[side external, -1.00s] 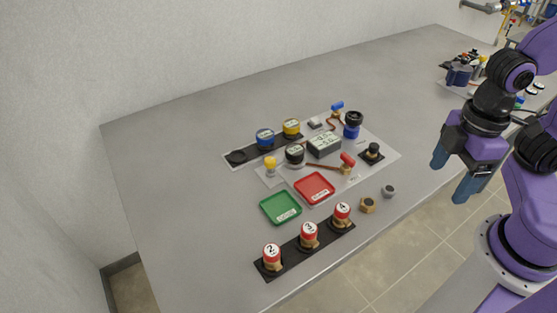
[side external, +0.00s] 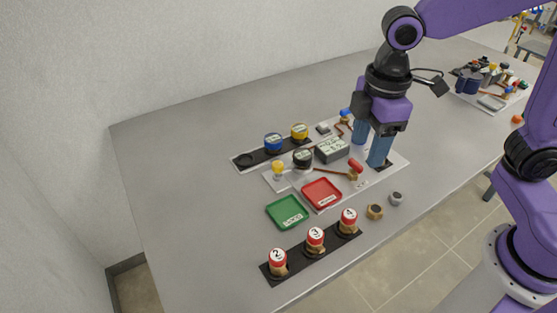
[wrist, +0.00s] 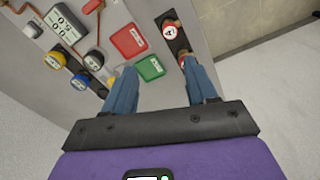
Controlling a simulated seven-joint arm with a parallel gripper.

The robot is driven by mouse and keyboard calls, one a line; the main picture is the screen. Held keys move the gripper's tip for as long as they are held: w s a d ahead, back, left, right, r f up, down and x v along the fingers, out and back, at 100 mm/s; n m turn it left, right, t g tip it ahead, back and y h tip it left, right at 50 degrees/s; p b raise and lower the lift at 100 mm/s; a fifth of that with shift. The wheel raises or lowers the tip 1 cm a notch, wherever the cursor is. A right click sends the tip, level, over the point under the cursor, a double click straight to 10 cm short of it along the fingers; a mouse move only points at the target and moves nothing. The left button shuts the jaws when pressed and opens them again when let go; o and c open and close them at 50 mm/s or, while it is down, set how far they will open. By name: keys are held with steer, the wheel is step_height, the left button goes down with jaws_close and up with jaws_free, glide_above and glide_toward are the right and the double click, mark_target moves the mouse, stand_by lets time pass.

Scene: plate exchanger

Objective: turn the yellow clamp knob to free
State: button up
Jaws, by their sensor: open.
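The small yellow clamp knob (side external: 278,168) stands upright on the left part of the pale plate (side external: 396,163), beside a black round gauge (side external: 302,157). My gripper (side external: 369,153) is open and empty, pointing down over the right end of the plate, well to the right of the knob. In the wrist view its two blue fingers (wrist: 160,68) are spread apart with nothing between them. The fingers hide the black knob and most of the blue-based cylinder at that end.
Blue (side external: 273,142) and yellow (side external: 299,131) labelled caps sit on a black strip behind. A grey display box (side external: 331,149), a red-handled tool (side external: 355,167), red (side external: 322,194) and green (side external: 288,212) trays are nearby. Red-topped numbered posts (side external: 315,238) line the front. The table's left is clear.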

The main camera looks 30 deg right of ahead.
steer(key=w+a+n, duration=0.1)
steer(key=w+a, duration=0.4)
steer(key=w, duration=0.5)
steer(key=n, duration=0.1)
glide_toward(278, 164)
step_height(278, 164, down, 9)
steer(key=shift+w+r, duration=0.1)
steer(key=shift+w, duration=0.05)
steer(key=c, duration=1.1)
